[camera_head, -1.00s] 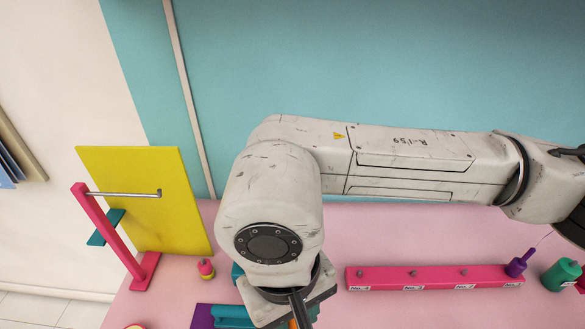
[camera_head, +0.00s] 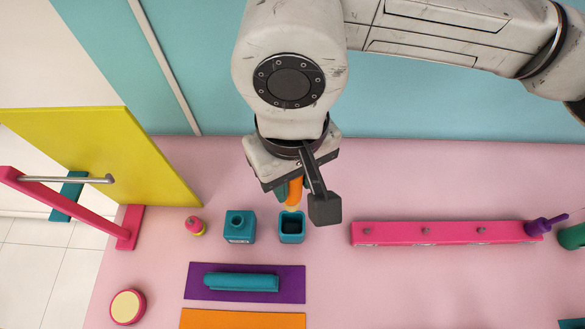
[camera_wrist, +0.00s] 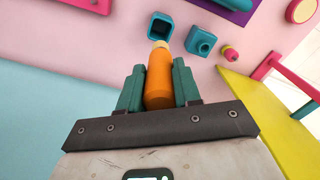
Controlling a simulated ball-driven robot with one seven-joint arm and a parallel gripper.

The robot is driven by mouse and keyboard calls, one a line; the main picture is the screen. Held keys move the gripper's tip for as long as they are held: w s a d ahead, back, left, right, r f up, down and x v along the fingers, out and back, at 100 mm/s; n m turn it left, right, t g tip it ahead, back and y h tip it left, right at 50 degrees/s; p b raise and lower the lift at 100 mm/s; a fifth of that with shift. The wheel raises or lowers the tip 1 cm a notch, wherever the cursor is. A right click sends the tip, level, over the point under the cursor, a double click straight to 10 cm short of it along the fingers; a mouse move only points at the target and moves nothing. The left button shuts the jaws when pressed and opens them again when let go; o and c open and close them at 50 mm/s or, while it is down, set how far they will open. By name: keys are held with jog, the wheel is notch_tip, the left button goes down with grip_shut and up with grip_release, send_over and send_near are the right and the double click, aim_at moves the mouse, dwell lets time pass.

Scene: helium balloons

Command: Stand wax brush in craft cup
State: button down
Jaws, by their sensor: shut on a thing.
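My gripper (camera_wrist: 158,90) is shut on the orange wax brush (camera_wrist: 159,75), with a teal finger on each side of it. The brush's pale tip (camera_wrist: 160,45) points away from the gripper. The brush also shows orange in the head view (camera_head: 295,190), partly hidden by my gripper. A teal square cup with a dark open top (camera_head: 291,228) stands on the table just below the brush in the head view. In the wrist view this open cup (camera_wrist: 161,27) lies just beyond the brush tip. I cannot tell whether tip and cup touch.
A teal block with a round neck (camera_head: 240,226) and a small pink-and-yellow item (camera_head: 195,226) stand left of the cup. A pink rail (camera_head: 440,233) is at right. A purple mat (camera_head: 245,295) with a teal roll lies nearer. A yellow panel (camera_head: 130,150) stands at left.

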aim_at(293, 210)
jog(key=shift+f+b, duration=0.2)
jog(key=shift+b, duration=0.55)
notch_tip(293, 210, down, 7)
jog(key=b, duration=0.8)
jog(key=shift+r, duration=0.2)
jog(key=shift+b, duration=0.6)
jog(key=shift+s+f+b, duration=0.1)
jog(key=shift+f+b, duration=0.65)
jog(key=shift+b, duration=0.15)
jog(key=shift+r+b, duration=0.1)
jog(key=shift+b, duration=0.2)
dwell(0.4)
jog(key=shift+f+b, duration=1.55)
jog(key=shift+b, duration=0.7)
dwell(1.5)
